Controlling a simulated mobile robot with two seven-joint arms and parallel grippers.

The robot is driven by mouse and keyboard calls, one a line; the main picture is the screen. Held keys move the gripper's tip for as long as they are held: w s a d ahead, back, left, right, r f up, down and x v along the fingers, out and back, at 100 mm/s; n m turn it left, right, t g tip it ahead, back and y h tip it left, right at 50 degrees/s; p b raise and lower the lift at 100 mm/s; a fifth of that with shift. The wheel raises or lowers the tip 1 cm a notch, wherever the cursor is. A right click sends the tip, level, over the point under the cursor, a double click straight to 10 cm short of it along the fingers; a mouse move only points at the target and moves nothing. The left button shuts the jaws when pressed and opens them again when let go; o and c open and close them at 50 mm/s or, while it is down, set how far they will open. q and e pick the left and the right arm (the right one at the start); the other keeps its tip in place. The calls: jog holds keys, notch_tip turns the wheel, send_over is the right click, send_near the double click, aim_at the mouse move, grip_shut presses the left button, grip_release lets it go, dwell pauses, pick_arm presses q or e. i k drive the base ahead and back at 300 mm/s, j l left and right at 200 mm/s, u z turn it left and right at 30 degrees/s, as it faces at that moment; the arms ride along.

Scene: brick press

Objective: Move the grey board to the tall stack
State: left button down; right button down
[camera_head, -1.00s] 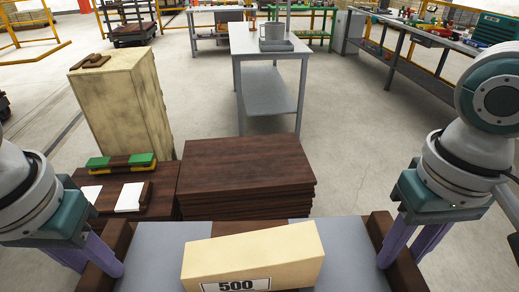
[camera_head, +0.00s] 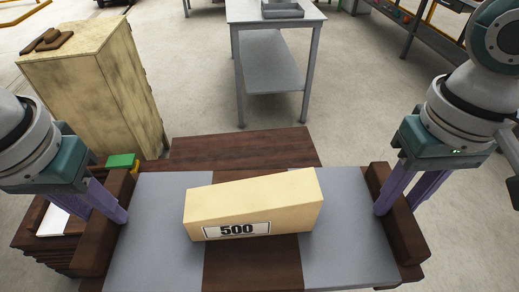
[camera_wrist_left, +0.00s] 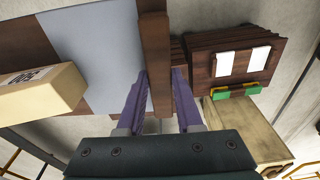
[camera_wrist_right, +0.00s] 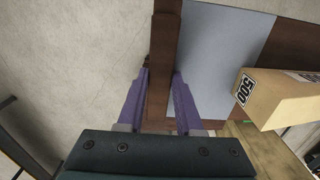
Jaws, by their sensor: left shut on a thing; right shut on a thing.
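The grey board (camera_head: 155,225) has two grey panels, a dark wood middle strip and a dark wood rail along each side. A cream block (camera_head: 250,205) labelled 500 lies slightly askew on it. My left gripper (camera_head: 108,203) is shut on the left rail, which shows between its fingers in the left wrist view (camera_wrist_left: 158,95). My right gripper (camera_head: 396,195) is shut on the right rail, also between its fingers in the right wrist view (camera_wrist_right: 160,95). A stack of dark wood boards (camera_head: 245,148) stands just beyond the grey board, which hides its front.
Another dark wood stack (camera_head: 40,262) is at the left, partly under the board's left side, with white pads and a green-ended bar (camera_head: 122,160). A tall cream cabinet-like block (camera_head: 90,90) stands behind it. A grey table (camera_head: 272,60) stands further back. Floor at right is clear.

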aim_at(244, 164)
jog(key=i, duration=1.05)
jog(key=i+u, duration=0.15)
jog(key=i, duration=0.4)
